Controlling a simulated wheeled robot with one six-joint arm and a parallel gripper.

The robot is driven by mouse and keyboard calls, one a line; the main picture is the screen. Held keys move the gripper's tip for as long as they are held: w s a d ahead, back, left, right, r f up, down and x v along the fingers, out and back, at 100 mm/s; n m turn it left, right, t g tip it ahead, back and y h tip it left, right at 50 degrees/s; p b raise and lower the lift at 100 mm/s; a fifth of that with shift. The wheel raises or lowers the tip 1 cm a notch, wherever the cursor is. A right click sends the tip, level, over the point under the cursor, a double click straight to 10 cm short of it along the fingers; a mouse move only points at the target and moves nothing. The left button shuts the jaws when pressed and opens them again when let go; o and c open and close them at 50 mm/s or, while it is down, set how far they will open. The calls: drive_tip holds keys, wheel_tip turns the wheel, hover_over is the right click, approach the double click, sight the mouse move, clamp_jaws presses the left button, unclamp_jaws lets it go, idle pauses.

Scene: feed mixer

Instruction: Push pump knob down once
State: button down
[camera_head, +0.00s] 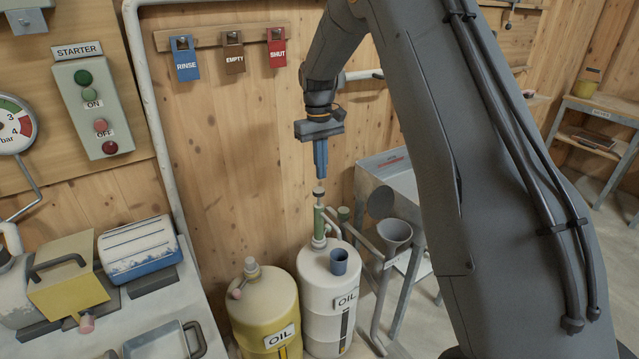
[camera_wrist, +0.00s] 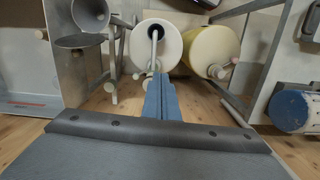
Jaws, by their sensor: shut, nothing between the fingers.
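The pump (camera_head: 319,222) is a green upright cylinder on top of a white oil can (camera_head: 327,285). Its small dark knob (camera_head: 319,193) with a pale top stands at the upper end. My gripper (camera_head: 321,174) points down with its blue fingers shut and empty. In the head view the fingertips are just above the knob, with a small gap showing. In the wrist view my shut fingers (camera_wrist: 158,82) reach toward the white can (camera_wrist: 170,38); the knob cannot be made out there and seems hidden behind the fingers.
A grey funnel (camera_head: 394,232) and metal cabinet (camera_head: 388,178) are to the right. The wooden wall with hanging tags (camera_head: 233,52) is behind.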

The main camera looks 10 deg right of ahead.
drive_tip(key=p, duration=0.2)
approach(319, 190)
drive_tip(key=shift+a+r+n, duration=0.1)
drive_tip(key=shift+r+n, duration=0.3)
drive_tip(key=shift+r, duration=0.05)
drive_tip(key=shift+s+f+b, duration=0.1)
drive_tip(key=shift+f+b, duration=0.1)
drive_tip(key=shift+f, duration=1.55)
drive_tip(key=shift+s+f+b, duration=0.15)
drive_tip(key=shift+f+b, duration=0.05)
drive_tip(key=shift+f, duration=1.55)
drive_tip(key=shift+f, duration=0.1)
